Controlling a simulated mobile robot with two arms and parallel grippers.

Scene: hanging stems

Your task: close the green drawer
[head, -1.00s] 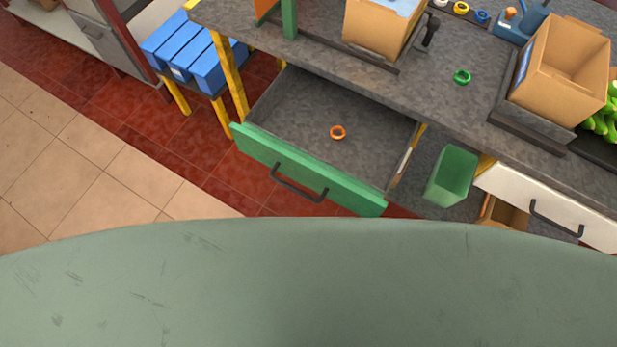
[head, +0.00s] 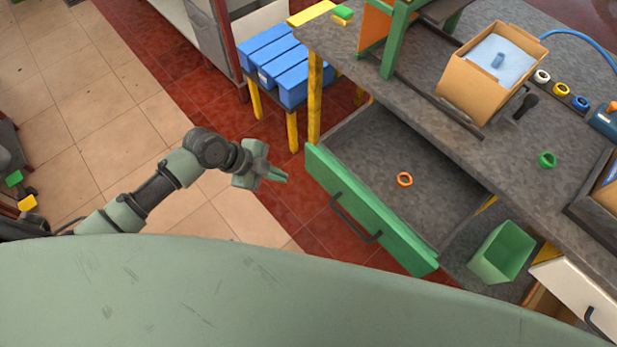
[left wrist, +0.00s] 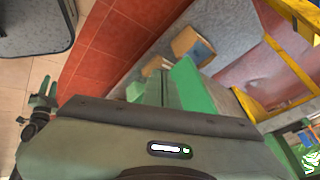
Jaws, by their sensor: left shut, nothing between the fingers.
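The green drawer (head: 372,208) is pulled well out from under the grey workbench. Its green front has a dark bar handle (head: 355,218). An orange ring (head: 404,179) lies inside it on the grey bottom. My left gripper (head: 284,177) is shut and empty, to the left of the drawer front and apart from it, above the red floor tiles. In the left wrist view, green surfaces (left wrist: 182,84) show beyond a grey-green housing, partly hidden. A small two-pronged gripper-like part (left wrist: 43,95) stands at the left there; its jaw state is unclear. My right gripper is not in the head view.
Blue bins (head: 280,65) on a yellow-legged stand are left of the bench. A green bin (head: 502,252) and a white drawer (head: 575,295) are right of the green drawer. A cardboard box (head: 490,75) and a green ring (head: 547,160) are on the bench.

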